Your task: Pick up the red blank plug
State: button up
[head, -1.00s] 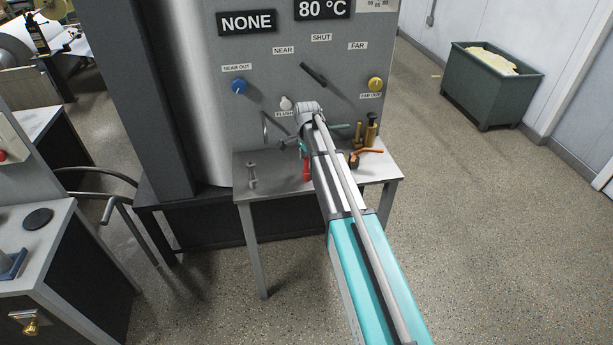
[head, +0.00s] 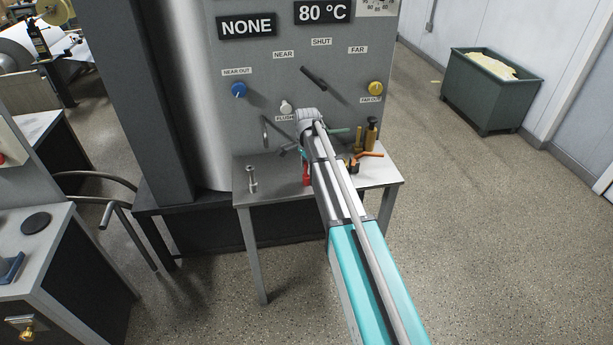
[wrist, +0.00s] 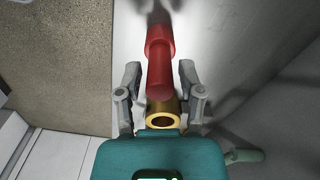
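The red blank plug (wrist: 160,60) shows in the wrist view, with a wider red collar at its far end and a narrower shaft. A hollow brass ring (wrist: 160,115) shows at its near end; I cannot tell whether it is part of the plug. My gripper (wrist: 160,78) is open, with one finger on each side of the shaft and a visible gap on both sides. In the head view the red plug (head: 306,174) shows on the small grey bench (head: 275,190), just left of my arm, which hides most of the gripper and part of the plug.
A small metal fitting (head: 251,179) stands on the bench's left. Brass pieces (head: 371,134) and an orange-handled piece (head: 366,155) are on the right. Behind rises the grey panel (head: 265,60) with knobs and a black lever (head: 313,77). A green bin (head: 490,95) stands far right.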

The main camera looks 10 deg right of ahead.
grip_shut()
jog(key=shift+r, duration=0.2)
notch_tip(320, 180, up, 2)
jog(key=p, duration=0.2)
jog(key=shift+r+p, duration=0.1)
jog(key=shift+p, duration=0.2)
jog(key=s+d+r+p, duration=0.1)
jog(key=s+r+p, duration=0.9)
jog(key=s, duration=0.4)
jog(key=shift+d+r, duration=0.15)
jog(key=shift+r, duration=0.05)
